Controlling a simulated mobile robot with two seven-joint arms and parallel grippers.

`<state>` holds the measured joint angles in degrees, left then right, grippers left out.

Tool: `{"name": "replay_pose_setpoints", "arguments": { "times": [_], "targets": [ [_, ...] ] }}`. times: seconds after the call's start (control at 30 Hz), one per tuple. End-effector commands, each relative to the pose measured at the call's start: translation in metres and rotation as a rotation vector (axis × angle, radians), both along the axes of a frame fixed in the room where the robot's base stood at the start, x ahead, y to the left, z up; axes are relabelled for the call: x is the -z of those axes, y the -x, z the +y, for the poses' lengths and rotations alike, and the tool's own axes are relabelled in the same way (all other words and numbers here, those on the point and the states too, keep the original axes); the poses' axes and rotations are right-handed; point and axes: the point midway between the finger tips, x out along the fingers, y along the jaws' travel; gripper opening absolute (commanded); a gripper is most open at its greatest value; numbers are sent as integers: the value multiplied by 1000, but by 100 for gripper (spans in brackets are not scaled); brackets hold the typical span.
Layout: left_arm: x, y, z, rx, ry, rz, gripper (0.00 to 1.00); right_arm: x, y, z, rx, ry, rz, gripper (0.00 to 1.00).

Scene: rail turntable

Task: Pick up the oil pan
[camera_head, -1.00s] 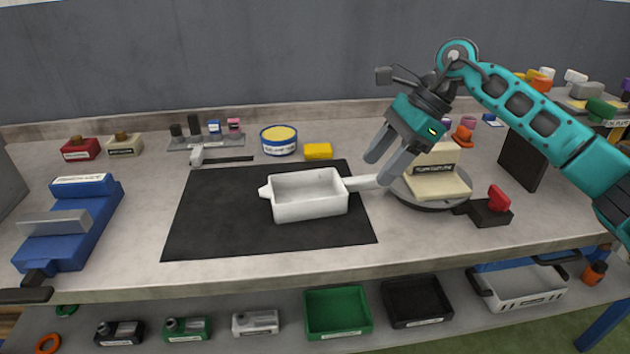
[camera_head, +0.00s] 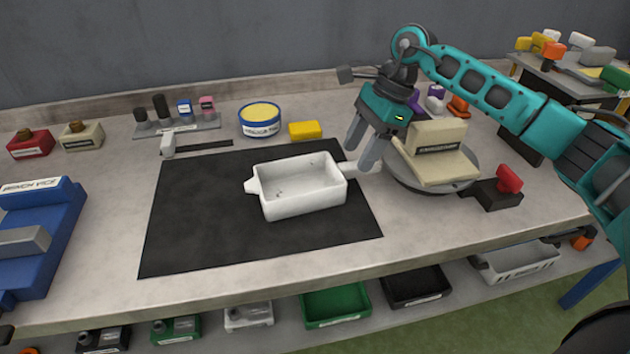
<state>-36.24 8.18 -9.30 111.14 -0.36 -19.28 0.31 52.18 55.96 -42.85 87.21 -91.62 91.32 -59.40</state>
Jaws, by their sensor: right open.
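The oil pan (camera_head: 300,203) is a white rectangular tray with a spout on its left and a handle on its right. It lies upright on the black mat (camera_head: 200,235). My right gripper (camera_head: 361,158) points down at the pan's handle, with its two fingers apart on either side of it or just above it. The fingers hide part of the handle, and I cannot tell whether they touch it. The pan's inside looks empty. My left gripper is out of view.
A turntable (camera_head: 400,181) carrying a beige block (camera_head: 437,165) stands right of the handle, close to my fingers. A yellow block (camera_head: 305,130), a blue tin (camera_head: 260,124) and a hammer-like tool (camera_head: 168,146) lie behind. A blue vice (camera_head: 35,240) stands left.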

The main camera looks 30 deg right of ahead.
Motion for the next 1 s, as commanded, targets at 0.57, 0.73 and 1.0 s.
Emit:
{"name": "replay_pose_setpoints", "arguments": {
  "times": [0.57, 0.73, 1.0],
  "targets": [
    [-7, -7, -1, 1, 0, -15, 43, 49, -2, 17, -1, 0, 1, 57],
    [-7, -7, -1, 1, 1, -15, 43, 49, -2, 17, -1, 0, 1, 47],
    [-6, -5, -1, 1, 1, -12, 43, 48, -2, 17, 0, -1, 1, 21]
  ]
}}
